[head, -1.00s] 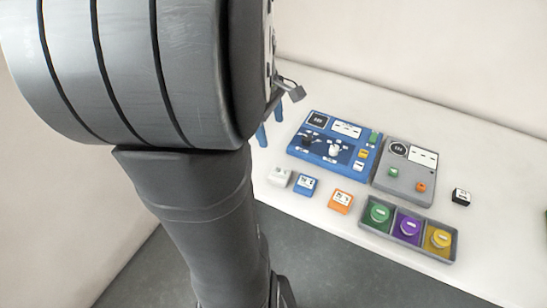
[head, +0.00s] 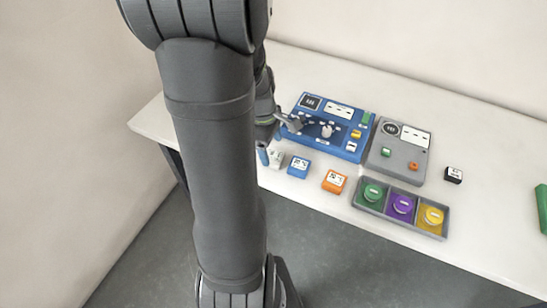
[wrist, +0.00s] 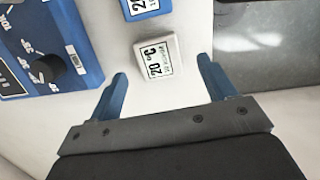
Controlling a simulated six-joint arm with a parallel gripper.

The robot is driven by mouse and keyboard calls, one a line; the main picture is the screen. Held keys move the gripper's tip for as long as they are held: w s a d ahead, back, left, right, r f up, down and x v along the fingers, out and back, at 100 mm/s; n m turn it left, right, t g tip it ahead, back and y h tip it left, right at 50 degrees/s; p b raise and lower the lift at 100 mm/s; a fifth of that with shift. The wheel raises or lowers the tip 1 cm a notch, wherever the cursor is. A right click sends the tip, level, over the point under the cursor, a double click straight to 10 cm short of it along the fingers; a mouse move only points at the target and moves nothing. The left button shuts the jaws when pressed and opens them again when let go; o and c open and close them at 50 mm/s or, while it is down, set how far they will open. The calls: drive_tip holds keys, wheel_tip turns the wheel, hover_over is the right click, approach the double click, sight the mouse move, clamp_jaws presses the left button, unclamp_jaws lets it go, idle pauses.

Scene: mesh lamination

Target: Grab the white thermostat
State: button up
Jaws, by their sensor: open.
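The white thermostat (head: 276,159) is a small white block near the table's front edge, left of the blue block. In the wrist view the white thermostat (wrist: 158,56) shows a label reading 20 °C. My gripper (wrist: 160,80) is open, with its two blue fingers spread apart. The thermostat lies just beyond the fingertips, roughly centred between them, with nothing held. In the head view a blue finger of my gripper (head: 263,156) shows just left of the thermostat, and my arm hides much of the rest.
A blue block (head: 298,167) and an orange block (head: 334,181) sit to the right. Behind are a blue control panel (head: 350,147) and a grey panel (head: 408,165). A tray (head: 402,223) holds green, purple and yellow round pieces. A black block (head: 453,174) lies right.

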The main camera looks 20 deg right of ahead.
sight(274, 156)
drive_tip(key=shift+s+d+f, duration=0.1)
drive_tip(key=shift+d+f, duration=0.05)
drive_tip(key=shift+f, duration=0.75)
drive_tip(key=shift+d+f, duration=0.1)
drive_tip(key=shift+f, duration=0.75)
drive_tip(key=c, duration=1.1)
drive_tip(key=shift+r, duration=0.1)
